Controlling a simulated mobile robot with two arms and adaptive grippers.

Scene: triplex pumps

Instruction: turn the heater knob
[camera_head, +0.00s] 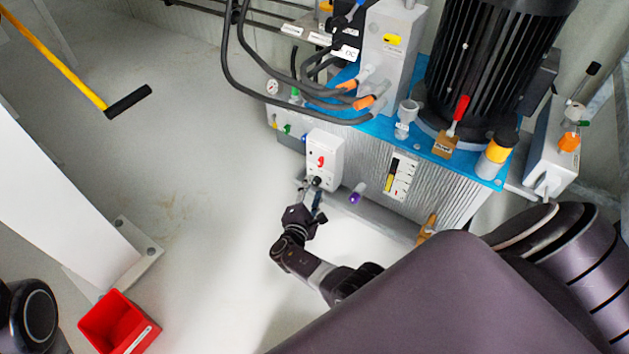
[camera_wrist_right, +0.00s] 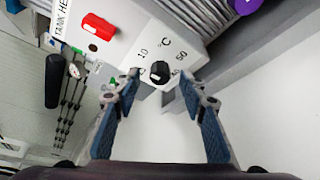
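The heater box (camera_head: 325,155) is a white box on the front of the pump tank, with a red switch (camera_wrist_right: 99,26) and a partly visible "TANK HE" label. The black heater knob (camera_wrist_right: 160,71) sits on its face beside a °C scale with 10 and 50 readable. The knob also shows small in the head view (camera_head: 316,181). My right gripper (camera_wrist_right: 158,88) is open, its two blue-padded fingers to either side of and short of the knob, with nothing between them. In the head view the right gripper (camera_head: 313,200) is just below the box. My left gripper is not in view.
The blue-topped tank (camera_head: 436,158) carries a black motor (camera_head: 490,60) and hoses. A purple-tipped fitting (camera_head: 356,195) sticks out right of the heater box. A red bin (camera_head: 118,322) stands at the lower left.

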